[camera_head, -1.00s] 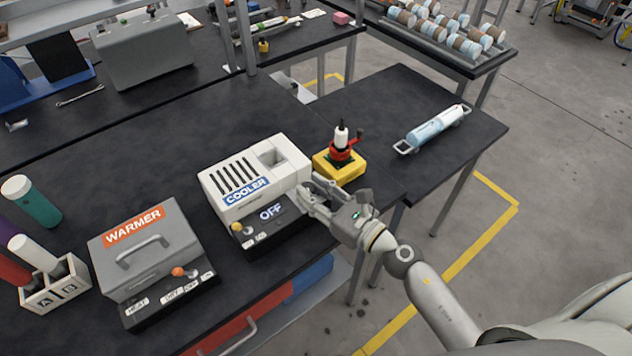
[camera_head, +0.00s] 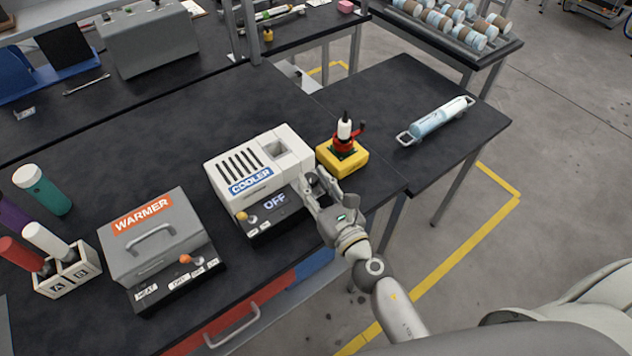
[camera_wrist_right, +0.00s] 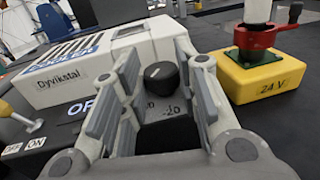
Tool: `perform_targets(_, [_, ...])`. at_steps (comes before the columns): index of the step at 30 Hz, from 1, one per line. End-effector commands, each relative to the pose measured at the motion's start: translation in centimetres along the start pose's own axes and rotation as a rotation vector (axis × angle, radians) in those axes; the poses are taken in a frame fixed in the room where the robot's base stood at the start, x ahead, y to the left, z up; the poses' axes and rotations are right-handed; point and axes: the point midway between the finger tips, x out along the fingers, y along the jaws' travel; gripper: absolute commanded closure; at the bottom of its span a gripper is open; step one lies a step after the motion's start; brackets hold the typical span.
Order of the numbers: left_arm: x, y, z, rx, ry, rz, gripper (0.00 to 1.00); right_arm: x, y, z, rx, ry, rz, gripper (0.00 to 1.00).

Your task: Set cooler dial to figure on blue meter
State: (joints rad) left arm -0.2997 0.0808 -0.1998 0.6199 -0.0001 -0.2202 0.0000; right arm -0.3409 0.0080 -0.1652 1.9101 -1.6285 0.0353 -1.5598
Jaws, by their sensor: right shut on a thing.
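The white cooler (camera_head: 218,170) stands on the black bench, with a blue COOLER label and a dark front panel reading OFF. Its black round dial (camera_wrist_right: 160,77) shows in the right wrist view, over a grey plate with partly hidden figures, one reading -20. In the head view the gripper hides the dial. The cooler's ON/OFF switch (camera_wrist_right: 22,117) has a yellow knob. I make out no blue meter. My left gripper is not in view.
A yellow 24 V box (camera_head: 343,164) with a red crank stands close right of the cooler. The grey warmer (camera_head: 143,258) is to its left. A rack (camera_head: 85,268) holds coloured tubes. A light-blue cylinder (camera_head: 440,119) lies on the right bench, with clear top around it.

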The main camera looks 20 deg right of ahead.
Motion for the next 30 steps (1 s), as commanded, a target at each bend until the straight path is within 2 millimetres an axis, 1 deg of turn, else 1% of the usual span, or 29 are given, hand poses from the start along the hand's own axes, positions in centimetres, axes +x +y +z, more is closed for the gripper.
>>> perform_targets(17, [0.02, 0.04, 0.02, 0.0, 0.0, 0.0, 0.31, 0.03, 0.38, -0.11, 0.0, 0.002, -0.159, 0.94])
perform_targets(30, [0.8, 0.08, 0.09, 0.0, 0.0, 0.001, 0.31, 0.14, 0.73, -0.16, 0.0, 0.002, -0.342, 0.94])
